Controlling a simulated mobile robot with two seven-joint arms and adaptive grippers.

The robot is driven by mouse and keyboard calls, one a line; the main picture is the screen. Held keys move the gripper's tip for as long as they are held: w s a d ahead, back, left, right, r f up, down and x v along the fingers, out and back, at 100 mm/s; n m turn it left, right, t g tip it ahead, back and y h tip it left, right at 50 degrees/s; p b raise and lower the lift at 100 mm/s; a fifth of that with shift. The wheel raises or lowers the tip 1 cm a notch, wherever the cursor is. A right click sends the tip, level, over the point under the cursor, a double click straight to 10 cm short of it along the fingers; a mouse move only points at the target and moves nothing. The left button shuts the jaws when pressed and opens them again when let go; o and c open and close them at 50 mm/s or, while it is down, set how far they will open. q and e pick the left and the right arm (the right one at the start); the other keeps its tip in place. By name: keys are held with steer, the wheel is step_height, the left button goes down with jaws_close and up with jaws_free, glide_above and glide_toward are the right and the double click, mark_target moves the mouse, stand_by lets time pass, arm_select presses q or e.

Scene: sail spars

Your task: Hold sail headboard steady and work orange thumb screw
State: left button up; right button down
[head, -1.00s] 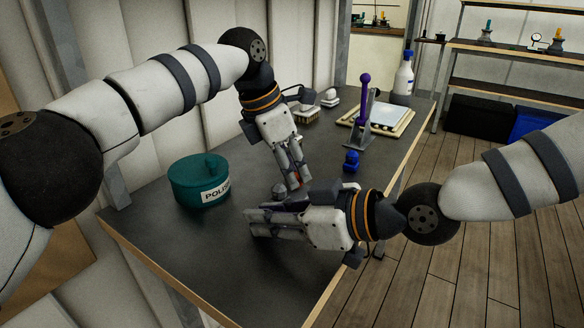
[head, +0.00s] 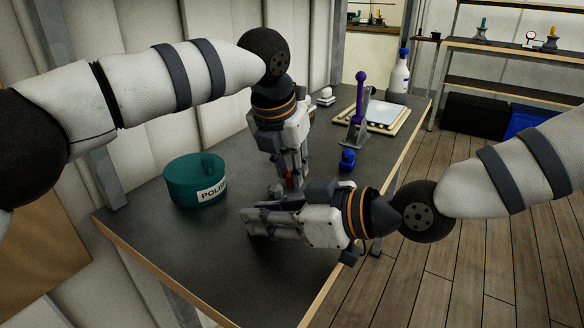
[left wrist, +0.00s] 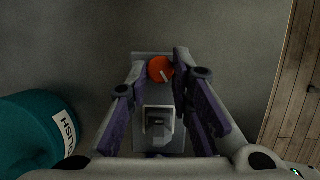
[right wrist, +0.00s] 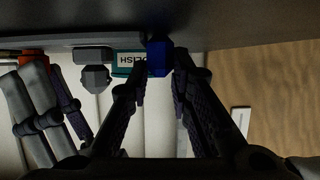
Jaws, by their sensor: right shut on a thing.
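An orange thumb screw (left wrist: 160,68) shows in the left wrist view on a grey fitting (left wrist: 160,147) with a raised grey block. In the head view the screw (head: 289,178) is mostly hidden by my left fingers. My left gripper (head: 288,186) points down, open, with its fingertips on either side of the screw; I cannot tell whether they touch it. My right gripper (head: 247,225) lies low over the table, pointing left. In the right wrist view it is shut on a blue block (right wrist: 159,58). I cannot tell whether this block is part of the sail headboard.
A green polish tin (head: 195,178) stands left of the grippers. A small blue object (head: 347,160), a purple-handled lever tool (head: 360,95), a framed tray (head: 400,128) and a white bottle (head: 399,80) stand further back. The front left of the table (head: 180,240) is clear.

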arm_select(q)
steer(key=o, duration=0.5)
steer(key=shift+f, duration=0.1)
arm_select(e)
steer(key=shift+s+f, duration=0.1)
steer(key=shift+f, duration=0.3)
steer(key=c, duration=1.4)
jaws_free()
arm_select(q)
steer(key=v, duration=1.2)
arm_select(e)
steer(key=shift+o, duration=0.2)
steer(key=shift+r, duration=0.2)
arm_select(q)
steer(key=shift+s, duration=0.1)
